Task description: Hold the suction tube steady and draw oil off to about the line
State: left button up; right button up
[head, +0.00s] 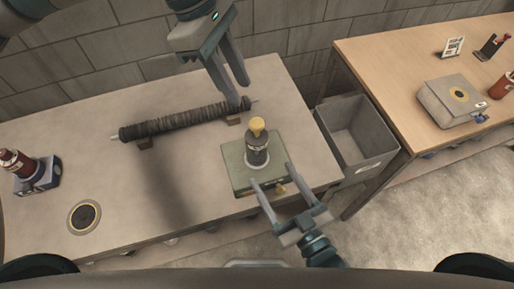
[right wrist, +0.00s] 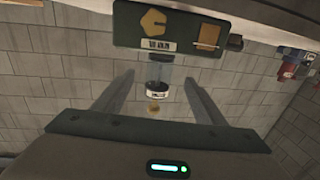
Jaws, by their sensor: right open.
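A grey bottle (head: 257,157) with a yellow cap (head: 257,125) stands upright on a green box (head: 240,180). In the right wrist view the bottle (right wrist: 158,72) appears upside down, clear with a dark band and white label. No oil level or line can be made out. My right gripper (head: 270,174) is open and empty, its fingers pointing toward the bottle over the box's front edge. My left gripper (head: 240,95) looks open, with its fingers pointing down beside the right end of a dark ribbed tube (head: 180,122). Contact there cannot be told.
The tube lies on small brown supports on the grey table. A grey bin (head: 355,132) stands between this table and a wooden desk (head: 400,60). The table's front middle is clear.

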aim_at(262, 159)
jog(key=x, duration=1)
jog(key=c, duration=1.3)
jog(key=shift+o, duration=0.2)
